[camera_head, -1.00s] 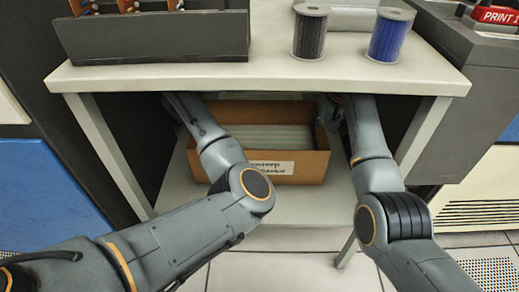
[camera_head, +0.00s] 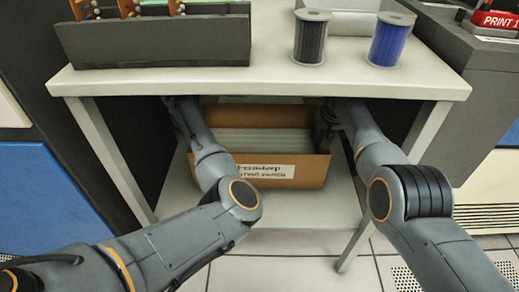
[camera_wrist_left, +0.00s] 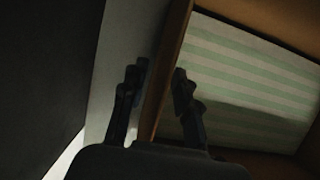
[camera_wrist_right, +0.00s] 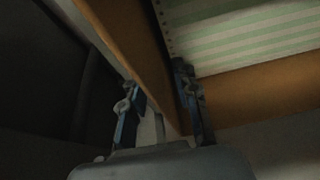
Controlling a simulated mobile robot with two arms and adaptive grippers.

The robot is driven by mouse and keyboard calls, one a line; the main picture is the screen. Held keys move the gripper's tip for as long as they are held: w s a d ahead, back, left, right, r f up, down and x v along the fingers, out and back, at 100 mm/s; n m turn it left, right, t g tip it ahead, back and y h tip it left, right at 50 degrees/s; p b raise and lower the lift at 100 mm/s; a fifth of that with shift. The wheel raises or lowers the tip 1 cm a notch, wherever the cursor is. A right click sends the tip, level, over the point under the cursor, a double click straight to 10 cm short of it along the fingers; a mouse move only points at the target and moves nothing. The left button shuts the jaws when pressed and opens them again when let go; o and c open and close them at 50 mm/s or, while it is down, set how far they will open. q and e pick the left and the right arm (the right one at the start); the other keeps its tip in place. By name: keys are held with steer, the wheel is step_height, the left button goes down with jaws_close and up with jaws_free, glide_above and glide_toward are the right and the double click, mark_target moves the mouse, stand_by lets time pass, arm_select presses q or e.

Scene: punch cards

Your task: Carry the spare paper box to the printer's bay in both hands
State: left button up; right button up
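The spare paper box (camera_head: 310,170) is an open brown carton with a white label on its front. It stands on the lower shelf under the table and holds pale green-striped paper (camera_wrist_left: 245,80). In the left wrist view my left gripper (camera_wrist_left: 158,85) is open, its fingers on either side of one box wall with gaps beside the wall. In the right wrist view my right gripper (camera_wrist_right: 157,95) is open around the opposite wall (camera_wrist_right: 145,45), one finger inside the box. In the head view the right gripper is partly visible at the box's right edge; the left is hidden.
The tabletop (camera_head: 200,82) overhangs the box. A grey rack (camera_head: 150,45), a black spool (camera_head: 311,40) and a blue spool (camera_head: 390,42) stand on it. Table legs (camera_head: 110,160) flank the shelf (camera_head: 290,212). A machine with a red "PRINT 1" sign (camera_head: 497,20) stands at right.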

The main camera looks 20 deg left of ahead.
arm_select(q)
steer(key=shift+w+f, duration=0.1)
steer(key=shift+f, duration=0.1)
arm_select(e)
steer(key=shift+f, duration=0.2)
arm_select(q)
steer(key=shift+c, duration=0.2)
arm_select(e)
steer(key=shift+c, duration=0.2)
arm_select(q)
jaws_close()
arm_select(e)
jaws_close()
arm_select(q)
steer(key=shift+r, duration=0.15)
arm_select(e)
steer(key=shift+w+r, duration=0.1)
steer(key=shift+r, duration=0.1)
